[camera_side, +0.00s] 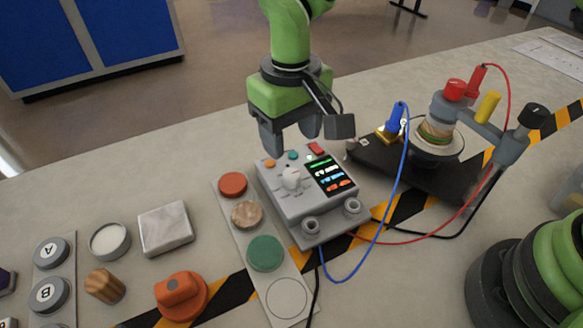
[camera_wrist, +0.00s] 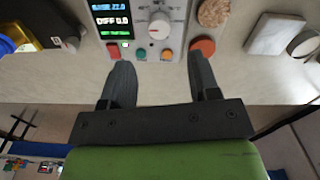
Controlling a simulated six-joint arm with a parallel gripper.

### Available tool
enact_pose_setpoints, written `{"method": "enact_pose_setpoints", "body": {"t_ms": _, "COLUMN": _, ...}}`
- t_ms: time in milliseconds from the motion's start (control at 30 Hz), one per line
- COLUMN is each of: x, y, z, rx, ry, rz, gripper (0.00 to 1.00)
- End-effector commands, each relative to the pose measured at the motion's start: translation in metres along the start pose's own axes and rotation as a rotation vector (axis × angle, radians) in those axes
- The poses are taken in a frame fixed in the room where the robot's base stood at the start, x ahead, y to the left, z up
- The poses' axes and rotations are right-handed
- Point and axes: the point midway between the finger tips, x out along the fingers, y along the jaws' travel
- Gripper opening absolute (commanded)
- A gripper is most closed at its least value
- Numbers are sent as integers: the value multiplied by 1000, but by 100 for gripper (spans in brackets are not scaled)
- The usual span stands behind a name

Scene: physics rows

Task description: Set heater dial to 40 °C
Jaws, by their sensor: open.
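The grey heater control box (camera_side: 290,207) stands on the bench, with a white dial (camera_side: 291,178) on its top panel. In the wrist view the dial (camera_wrist: 159,26) shows a small red mark and scale marks around it, too small to read surely. The display (camera_side: 333,175) is lit; in the wrist view the display (camera_wrist: 110,20) seems to read BASE 22.0 and DIFF 0.0, its lowest line unclear. My gripper (camera_side: 293,146) is open and empty above the rear edge of the box. In the wrist view my gripper's fingers (camera_wrist: 160,68) are apart, short of the dial.
Small buttons, including a red one (camera_side: 316,148), sit along the box's rear edge beneath my gripper. A strip of coloured discs (camera_side: 265,253) lies left of the box. Blue (camera_side: 394,118) and red (camera_side: 477,80) plugs with cables and a black stirrer-like base (camera_side: 440,178) stand right.

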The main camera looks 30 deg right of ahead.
Motion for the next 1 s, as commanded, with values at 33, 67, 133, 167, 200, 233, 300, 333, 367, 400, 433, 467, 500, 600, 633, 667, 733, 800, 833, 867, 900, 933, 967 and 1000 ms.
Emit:
{"method": "enact_pose_setpoints", "body": {"t_ms": 33, "x": 10, "y": 0, "z": 1, "rx": 0, "ry": -5, "rz": 1, "gripper": 56}}
{"method": "enact_pose_setpoints", "body": {"t_ms": 67, "x": 16, "y": 1, "z": 1, "rx": -1, "ry": -5, "rz": 2, "gripper": 56}}
{"method": "enact_pose_setpoints", "body": {"t_ms": 133, "x": 30, "y": 1, "z": 1, "rx": 1, "ry": -6, "rz": 1, "gripper": 56}}
{"method": "enact_pose_setpoints", "body": {"t_ms": 167, "x": 36, "y": 1, "z": 1, "rx": 1, "ry": -5, "rz": 1, "gripper": 56}}
{"method": "enact_pose_setpoints", "body": {"t_ms": 200, "x": 43, "y": 1, "z": 1, "rx": 0, "ry": -5, "rz": 1, "gripper": 56}}
{"method": "enact_pose_setpoints", "body": {"t_ms": 233, "x": 48, "y": 1, "z": 1, "rx": 0, "ry": -5, "rz": 1, "gripper": 56}}
{"method": "enact_pose_setpoints", "body": {"t_ms": 300, "x": 59, "y": 1, "z": 1, "rx": 1, "ry": -4, "rz": 0, "gripper": 56}}
{"method": "enact_pose_setpoints", "body": {"t_ms": 333, "x": 64, "y": 1, "z": 1, "rx": 2, "ry": -3, "rz": -1, "gripper": 56}}
{"method": "enact_pose_setpoints", "body": {"t_ms": 367, "x": 67, "y": 1, "z": 1, "rx": 2, "ry": -3, "rz": -1, "gripper": 56}}
{"method": "enact_pose_setpoints", "body": {"t_ms": 400, "x": 71, "y": 0, "z": 0, "rx": 2, "ry": -2, "rz": -1, "gripper": 56}}
{"method": "enact_pose_setpoints", "body": {"t_ms": 433, "x": 74, "y": 0, "z": 0, "rx": 1, "ry": -1, "rz": -1, "gripper": 56}}
{"method": "enact_pose_setpoints", "body": {"t_ms": 467, "x": 76, "y": 0, "z": 0, "rx": 1, "ry": -1, "rz": -1, "gripper": 56}}
{"method": "enact_pose_setpoints", "body": {"t_ms": 500, "x": 78, "y": 0, "z": 0, "rx": 1, "ry": -1, "rz": -1, "gripper": 56}}
{"method": "enact_pose_setpoints", "body": {"t_ms": 600, "x": 81, "y": 0, "z": 0, "rx": 1, "ry": 1, "rz": -2, "gripper": 56}}
{"method": "enact_pose_setpoints", "body": {"t_ms": 633, "x": 81, "y": 0, "z": 0, "rx": 1, "ry": 1, "rz": -2, "gripper": 56}}
{"method": "enact_pose_setpoints", "body": {"t_ms": 667, "x": 81, "y": 0, "z": 0, "rx": 1, "ry": 2, "rz": -2, "gripper": 56}}
{"method": "enact_pose_setpoints", "body": {"t_ms": 733, "x": 81, "y": 0, "z": 0, "rx": 1, "ry": 2, "rz": -2, "gripper": 56}}
{"method": "enact_pose_setpoints", "body": {"t_ms": 800, "x": 81, "y": 0, "z": 0, "rx": 1, "ry": 1, "rz": -2, "gripper": 56}}
{"method": "enact_pose_setpoints", "body": {"t_ms": 833, "x": 81, "y": 0, "z": 0, "rx": 1, "ry": 1, "rz": -2, "gripper": 53}}
{"method": "enact_pose_setpoints", "body": {"t_ms": 867, "x": 81, "y": 0, "z": 0, "rx": 1, "ry": 1, "rz": -2, "gripper": 47}}
{"method": "enact_pose_setpoints", "body": {"t_ms": 900, "x": 81, "y": 0, "z": 0, "rx": 1, "ry": 1, "rz": -2, "gripper": 37}}
{"method": "enact_pose_setpoints", "body": {"t_ms": 933, "x": 81, "y": 0, "z": 0, "rx": 1, "ry": 1, "rz": -2, "gripper": 30}}
{"method": "enact_pose_setpoints", "body": {"t_ms": 967, "x": 81, "y": 0, "z": 0, "rx": 1, "ry": 1, "rz": -2, "gripper": 24}}
{"method": "enact_pose_setpoints", "body": {"t_ms": 1000, "x": 81, "y": 0, "z": 0, "rx": 1, "ry": 1, "rz": -2, "gripper": 14}}
